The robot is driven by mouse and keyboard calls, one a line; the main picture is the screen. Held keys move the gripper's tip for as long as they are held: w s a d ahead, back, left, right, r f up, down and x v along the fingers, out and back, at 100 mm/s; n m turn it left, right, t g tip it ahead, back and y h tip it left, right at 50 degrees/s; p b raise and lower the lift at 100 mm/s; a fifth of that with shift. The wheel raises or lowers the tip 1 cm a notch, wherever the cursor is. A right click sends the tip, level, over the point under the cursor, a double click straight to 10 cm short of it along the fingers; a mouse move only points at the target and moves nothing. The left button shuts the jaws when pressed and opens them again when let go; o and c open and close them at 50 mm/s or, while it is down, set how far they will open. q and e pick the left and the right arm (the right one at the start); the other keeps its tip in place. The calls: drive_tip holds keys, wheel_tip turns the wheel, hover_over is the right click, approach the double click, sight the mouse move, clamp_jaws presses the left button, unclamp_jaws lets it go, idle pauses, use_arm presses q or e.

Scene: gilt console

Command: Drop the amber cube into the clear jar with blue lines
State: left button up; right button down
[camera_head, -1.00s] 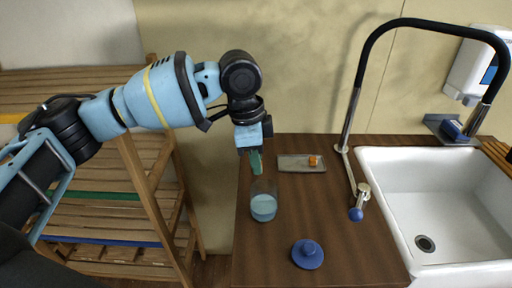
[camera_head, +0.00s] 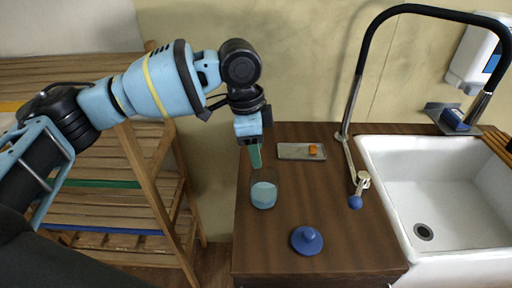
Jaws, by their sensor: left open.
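The amber cube (camera_head: 313,149) rests on the right part of a small grey tray (camera_head: 290,152) at the back of the wooden counter. The clear jar (camera_head: 264,190) stands upright on the counter in front of the tray, with bluish contents or markings in its lower part; separate lines are too small to make out. My left gripper (camera_head: 255,156) points down above the jar's back rim, left of the tray. It is open, and its greenish fingers hold nothing that I can see. The cube is apart from it, to the right. My right gripper is out of view.
A blue round lid with a knob (camera_head: 307,240) lies on the counter in front of the jar. A tall black-hosed faucet (camera_head: 361,90) and a white sink (camera_head: 440,190) are at the right. A slatted wooden shelf (camera_head: 120,210) stands left of the counter.

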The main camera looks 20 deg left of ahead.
use_arm(q)
wheel_tip(320, 180, up, 7)
drive_tip(key=a, duration=0.1)
drive_tip(key=shift+s+r, duration=0.15)
drive_tip(key=shift+r, duration=0.05)
idle(0.6)
